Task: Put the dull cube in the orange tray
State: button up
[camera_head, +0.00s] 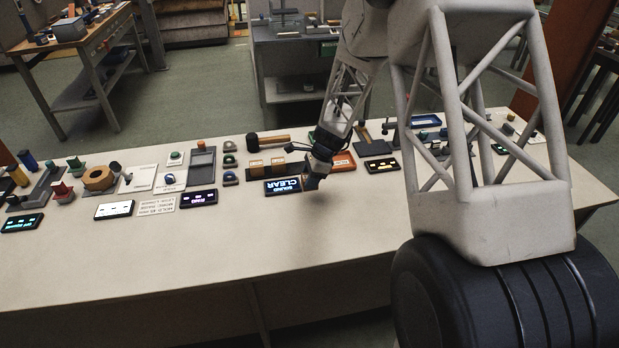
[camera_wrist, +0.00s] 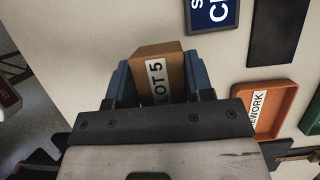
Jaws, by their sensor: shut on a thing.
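My gripper (camera_head: 311,184) is above the white table, in front of the row of items. In the wrist view, the gripper's blue-grey fingers (camera_wrist: 158,78) are shut on a dull brown cube (camera_wrist: 158,55) with a white label reading "LOT 5". In the head view the cube is mostly hidden by the gripper. The orange tray (camera_head: 344,161) lies just behind and to the right of the gripper. The wrist view shows the tray (camera_wrist: 291,94) to the right of the cube, with a label partly reading "EWORK" and no object visible inside.
A blue "CLEAR" sign (camera_head: 283,187) lies close to the left of the gripper. A black display (camera_head: 382,166) lies right of the tray. The table's front strip (camera_head: 200,250) is clear.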

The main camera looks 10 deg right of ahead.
jog(key=shift+d, duration=0.1)
jog(key=d, duration=1.1)
jog(key=shift+s+d, duration=0.15)
dwell(0.3)
jog(key=w, duration=0.5)
jog(key=w+d+f, duration=0.1)
jog(key=w, duration=0.4)
jog(key=w+d, duration=0.1)
jog(key=w, duration=0.4)
jog(key=shift+w+f, duration=0.2)
jog(key=shift+w, duration=0.2)
jog(key=shift+f, duration=1.75)
jog(key=shift+f, duration=0.1)
jog(key=o, duration=1)
